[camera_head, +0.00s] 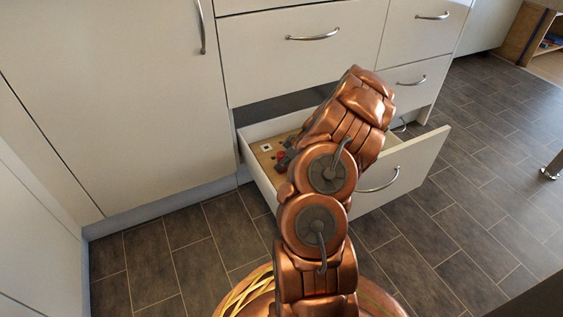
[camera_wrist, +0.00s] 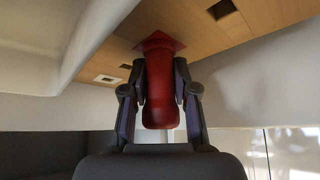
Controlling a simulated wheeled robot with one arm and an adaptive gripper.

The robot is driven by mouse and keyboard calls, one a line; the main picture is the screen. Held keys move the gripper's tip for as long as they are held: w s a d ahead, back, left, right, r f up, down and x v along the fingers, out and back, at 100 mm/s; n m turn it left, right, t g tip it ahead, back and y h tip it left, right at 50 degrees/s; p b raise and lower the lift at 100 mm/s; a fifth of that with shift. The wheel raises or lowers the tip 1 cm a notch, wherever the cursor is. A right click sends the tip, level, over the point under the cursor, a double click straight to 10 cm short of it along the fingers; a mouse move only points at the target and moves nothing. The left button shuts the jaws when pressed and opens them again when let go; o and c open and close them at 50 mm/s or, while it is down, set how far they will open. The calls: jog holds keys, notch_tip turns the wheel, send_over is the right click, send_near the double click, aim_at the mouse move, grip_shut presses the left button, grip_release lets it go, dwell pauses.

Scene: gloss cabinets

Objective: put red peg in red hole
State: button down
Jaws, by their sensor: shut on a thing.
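My gripper (camera_wrist: 161,82) is shut on the red peg (camera_wrist: 162,112), with one dark finger on each side of it. The far end of the peg meets or overlaps a red square patch (camera_wrist: 174,45) on a wooden board (camera_wrist: 205,42). The peg covers the middle of that patch, so I cannot tell whether its end is inside a hole. In the head view, a small red spot (camera_head: 281,155) shows beside my dark gripper over the board, and my arm hides most of the rest.
The board lies in an open white drawer (camera_head: 257,177). A white square (camera_wrist: 107,79) and dark square holes (camera_wrist: 221,9) show on the board. Drawer walls rise close around my gripper. Cabinet doors (camera_head: 110,90) stand at the left, and tiled floor is clear in front.

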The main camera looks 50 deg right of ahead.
jog(key=c, duration=0.8)
grip_release()
jog(key=v, duration=1.2)
